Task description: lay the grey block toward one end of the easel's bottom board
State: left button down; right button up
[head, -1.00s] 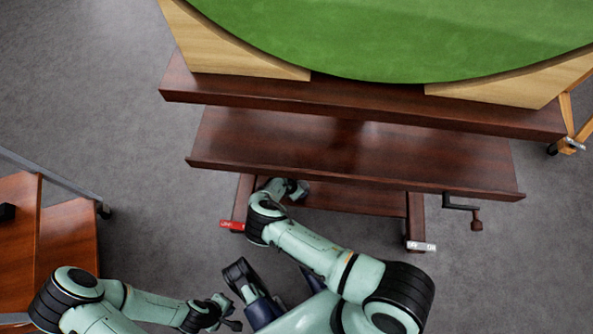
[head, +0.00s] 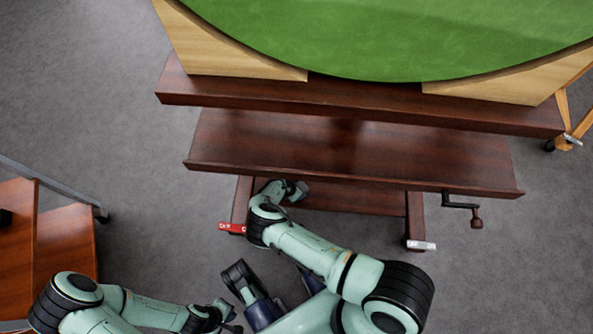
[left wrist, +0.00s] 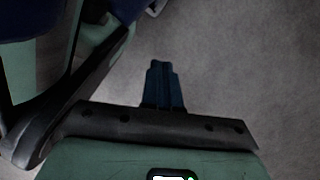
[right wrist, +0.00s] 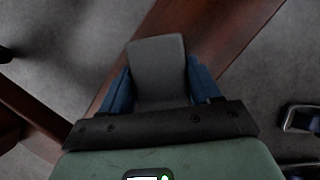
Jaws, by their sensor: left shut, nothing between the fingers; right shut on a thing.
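The grey block (right wrist: 158,72) is between the blue fingers of my right gripper (right wrist: 158,85), which is shut on it. In the right wrist view the easel's reddish-brown wood (right wrist: 190,22) runs behind the block; I cannot tell whether they touch. The bottom board (head: 350,199) shows as a dark strip between the easel's two feet. My left gripper (left wrist: 163,68) is shut and empty over bare floor; only part of it shows at the head view's lower edge.
The easel's wide tray (head: 350,150) overhangs the bottom board. A crank handle (head: 476,215) sticks out at right. A large green round panel (head: 400,35) rests above. Wooden furniture (head: 65,250) stands at left. Grey floor is open around the easel.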

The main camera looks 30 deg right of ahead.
jog(key=shift+f, duration=0.3)
jog(key=o, duration=1.2)
jog(key=shift+r, duration=0.1)
pick_arm(q)
jog(key=w+d+r+t+p, duration=0.1)
jog(key=w+r+t+p, duration=0.2)
jog(key=w, duration=0.7)
notch_tip(320, 180, up, 4)
jog(key=shift+w+d+r+m+t+p, duration=0.1)
jog(key=shift+w+d+m+t+p, duration=0.25)
jog(key=shift+p, duration=0.85)
pick_arm(e)
jog(key=v, duration=1.3)
jog(key=shift+r, duration=0.15)
pick_arm(q)
jog(key=shift+s+a, duration=0.15)
